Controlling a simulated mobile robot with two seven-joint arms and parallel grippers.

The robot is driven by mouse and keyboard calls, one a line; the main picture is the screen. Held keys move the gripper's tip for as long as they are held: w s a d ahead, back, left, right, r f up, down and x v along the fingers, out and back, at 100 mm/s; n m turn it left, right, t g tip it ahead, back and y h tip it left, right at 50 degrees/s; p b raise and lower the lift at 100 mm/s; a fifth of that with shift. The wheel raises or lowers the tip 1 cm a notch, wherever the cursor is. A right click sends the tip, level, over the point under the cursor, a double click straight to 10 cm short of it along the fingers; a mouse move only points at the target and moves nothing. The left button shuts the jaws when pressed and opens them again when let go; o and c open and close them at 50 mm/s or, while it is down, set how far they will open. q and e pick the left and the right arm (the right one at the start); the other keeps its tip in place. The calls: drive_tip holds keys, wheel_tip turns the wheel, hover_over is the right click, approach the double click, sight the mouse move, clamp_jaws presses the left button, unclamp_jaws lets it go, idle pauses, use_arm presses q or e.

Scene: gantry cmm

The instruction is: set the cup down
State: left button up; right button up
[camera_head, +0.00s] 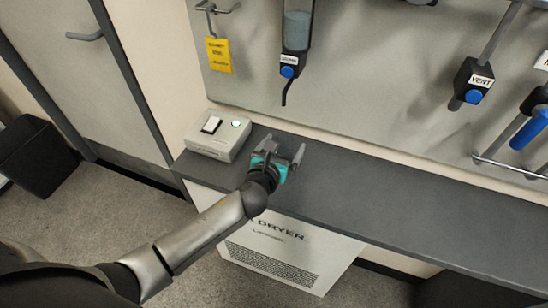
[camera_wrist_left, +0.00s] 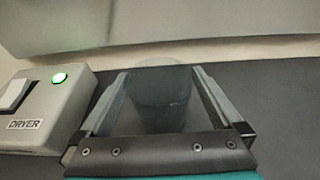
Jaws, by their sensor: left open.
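My left gripper (camera_head: 284,149) is over the dark counter, its two fingers apart. In the left wrist view a dark, smoky cup (camera_wrist_left: 161,92) stands between the spread fingers. It looks upright on the counter, with a gap to the finger on each side, though its base is partly hidden by the gripper's body. In the head view I cannot make the cup out clearly against the dark counter. My right gripper is not in view.
A grey dryer switch box (camera_head: 218,136) with a lit green button sits on the counter (camera_head: 390,205) just left of the gripper; it also shows in the left wrist view (camera_wrist_left: 52,110). The panel with a hanging dispenser (camera_head: 296,35) rises behind. The counter is clear to the right.

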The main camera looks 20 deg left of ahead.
use_arm(q)
drive_tip(key=p+v, duration=0.1)
drive_tip(key=v, duration=0.9)
drive_tip(key=shift+r+p, duration=0.1)
drive_tip(key=shift+p, duration=0.2)
idle(0.8)
